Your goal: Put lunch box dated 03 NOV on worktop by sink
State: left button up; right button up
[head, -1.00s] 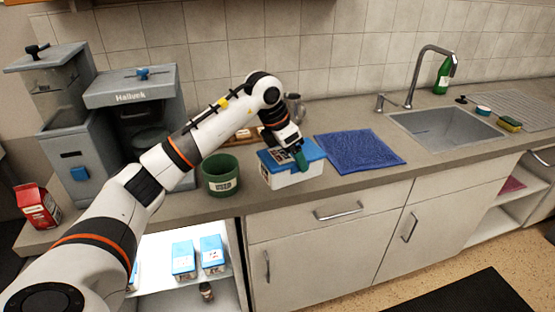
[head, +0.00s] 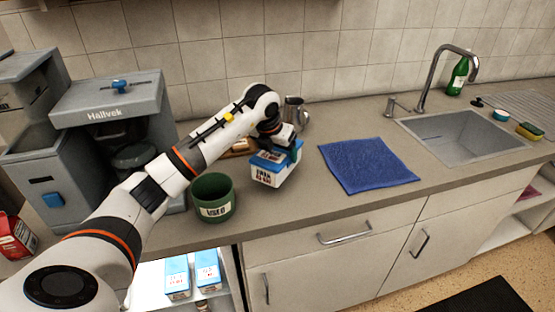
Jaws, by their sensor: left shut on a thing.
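A white lunch box (head: 265,179) with a blue lid is at the worktop (head: 330,209), between the green pot and the blue cloth. Its label carries dark and red print too small to read for certain. My left gripper (head: 291,153) is shut on this box from above and behind, covering part of the lid. The box looks tilted, and I cannot tell whether its base touches the worktop. The sink (head: 455,140) is set into the worktop at the right. My right gripper is not in view.
A blue cloth (head: 368,165) lies between box and sink. A green pot (head: 213,199) stands close left of the box, a metal jug (head: 295,113) behind it. A grey coffee machine (head: 110,115) stands left. More blue-lidded boxes (head: 207,270) sit in the lit compartment below.

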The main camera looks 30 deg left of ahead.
pick_arm(q)
jog(key=shift+f, duration=1.8)
jog(key=o, duration=1.1)
jog(key=shift+o, duration=0.2)
jog(key=shift+p, duration=0.3)
jog(key=b+v, duration=0.1)
jog(key=v, duration=1.1)
jog(key=shift+b, duration=0.3)
